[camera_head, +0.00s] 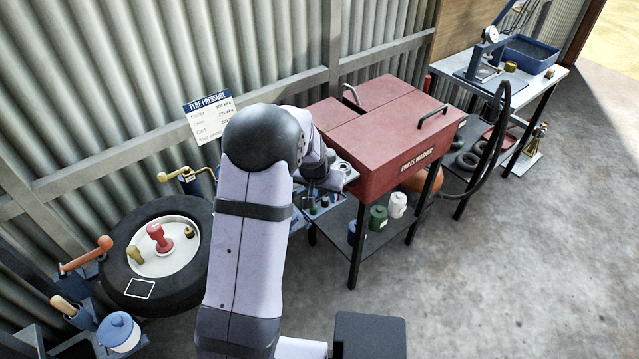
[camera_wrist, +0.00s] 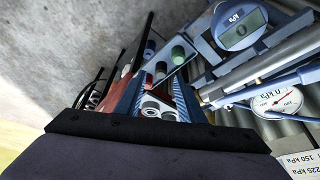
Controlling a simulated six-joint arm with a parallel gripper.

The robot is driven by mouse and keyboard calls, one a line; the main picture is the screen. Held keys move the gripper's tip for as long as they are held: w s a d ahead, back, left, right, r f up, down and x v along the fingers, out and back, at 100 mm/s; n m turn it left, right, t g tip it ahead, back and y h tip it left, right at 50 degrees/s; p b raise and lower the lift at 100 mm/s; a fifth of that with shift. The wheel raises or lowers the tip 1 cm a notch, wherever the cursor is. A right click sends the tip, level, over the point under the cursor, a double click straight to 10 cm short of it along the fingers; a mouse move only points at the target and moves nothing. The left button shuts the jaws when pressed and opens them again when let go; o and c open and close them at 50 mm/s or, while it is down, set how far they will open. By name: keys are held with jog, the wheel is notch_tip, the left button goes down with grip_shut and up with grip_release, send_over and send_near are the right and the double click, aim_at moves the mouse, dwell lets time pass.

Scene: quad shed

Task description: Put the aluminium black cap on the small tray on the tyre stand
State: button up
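My gripper (camera_wrist: 157,98) points down at a blue rack (camera_wrist: 172,66) of small caps; its fingers are apart. Between and below them are pale grey cylinders with dark holes (camera_wrist: 152,108); I cannot tell whether they touch the fingers. I cannot pick out the aluminium black cap for certain. In the head view my arm hides the gripper and part of the rack (camera_head: 318,207). A small dark square with a white edge (camera_head: 140,289), perhaps the small tray, lies on the tyre (camera_head: 118,270) at the left.
A red parts washer (camera_head: 390,135) stands right of my arm, with pots (camera_head: 378,217) on the shelf below. Gauges (camera_wrist: 240,30) and hoses crowd the right of the wrist view. A red-handled piece (camera_head: 157,238) and brass pieces stand on the wheel. A blue-lidded pot (camera_head: 119,332) is at lower left.

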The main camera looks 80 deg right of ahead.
jog(key=b+v, duration=0.1)
jog(key=v, duration=0.8)
jog(key=shift+b, duration=0.35)
jog(key=shift+w, duration=0.25)
jog(key=w+a+f+n+t+y, duration=0.1)
jog(key=w+a+n, duration=0.4)
jog(key=w+a, duration=0.65)
jog(key=w+a+f+n+t+y, duration=0.15)
jog(key=w+a+n, duration=0.25)
jog(key=w+a, duration=0.75)
jog(key=w+a+n+y, duration=0.1)
jog(key=w+a+n, duration=0.5)
jog(key=a, duration=0.5)
jog(key=s+a+n+g, duration=0.1)
jog(key=a+n, duration=0.1)
jog(key=a, duration=0.5)
jog(key=s+a+f+n+y, duration=0.1)
jog(key=s+a+n, duration=0.1)
jog(key=a, duration=0.5)
jog(key=shift+s+a+f+n+g, duration=0.25)
jog(key=shift+a+f+n+g, duration=0.1)
jog(key=shift+n, duration=0.35)
